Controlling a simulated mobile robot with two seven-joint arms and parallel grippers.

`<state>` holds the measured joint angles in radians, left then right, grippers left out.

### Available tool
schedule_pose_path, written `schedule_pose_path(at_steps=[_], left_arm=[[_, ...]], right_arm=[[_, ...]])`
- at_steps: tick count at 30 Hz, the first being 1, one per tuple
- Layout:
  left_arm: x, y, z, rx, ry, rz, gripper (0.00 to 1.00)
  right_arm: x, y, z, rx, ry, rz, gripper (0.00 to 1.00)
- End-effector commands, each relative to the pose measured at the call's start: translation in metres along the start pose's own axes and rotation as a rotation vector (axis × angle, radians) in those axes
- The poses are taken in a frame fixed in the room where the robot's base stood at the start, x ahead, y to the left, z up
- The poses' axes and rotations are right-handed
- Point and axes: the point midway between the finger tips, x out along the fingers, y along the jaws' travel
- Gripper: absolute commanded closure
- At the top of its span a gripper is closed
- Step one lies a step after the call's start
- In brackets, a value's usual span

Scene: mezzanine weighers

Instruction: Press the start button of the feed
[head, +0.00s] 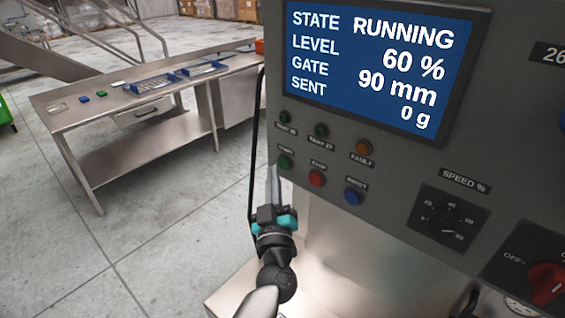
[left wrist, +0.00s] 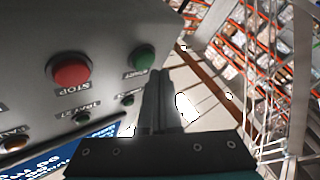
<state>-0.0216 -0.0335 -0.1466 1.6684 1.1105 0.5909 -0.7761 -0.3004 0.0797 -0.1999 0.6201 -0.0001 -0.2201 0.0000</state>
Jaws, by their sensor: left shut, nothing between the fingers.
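The green start button (head: 285,161) is on the grey control panel (head: 400,175), left of the red stop button (head: 317,178). In the left wrist view the start button (left wrist: 143,57) and stop button (left wrist: 67,69) show large. My left gripper (head: 272,170) is shut and empty, its fingertips just left of the start button in the head view. In the left wrist view its fingertips (left wrist: 158,74) are close beside the start button; I cannot tell whether they touch the panel. The screen (head: 375,65) reads STATE RUNNING, LEVEL 60 %, GATE 90 mm, SENT 0 g. My right gripper is not in view.
A blue button (head: 353,196), an orange fault lamp (head: 363,148), a speed dial (head: 440,219) and a red rotary switch (head: 546,281) are also on the panel. A steel table (head: 150,146) with blue trays stands at the left. Open floor lies between.

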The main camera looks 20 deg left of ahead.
Motion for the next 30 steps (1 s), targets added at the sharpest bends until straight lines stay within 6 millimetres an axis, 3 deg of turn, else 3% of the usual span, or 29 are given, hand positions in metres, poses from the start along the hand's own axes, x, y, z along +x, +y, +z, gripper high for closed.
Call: schedule_pose_path(at_steps=[19, 30], left_arm=[[-0.033, -0.024, -0.024, 0.002, -0.001, -0.001, 1.00], [-0.035, -0.025, -0.025, 0.000, 0.000, 0.000, 1.00]], right_arm=[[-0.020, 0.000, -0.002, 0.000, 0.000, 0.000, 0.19], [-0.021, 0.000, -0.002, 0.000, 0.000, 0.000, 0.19]])
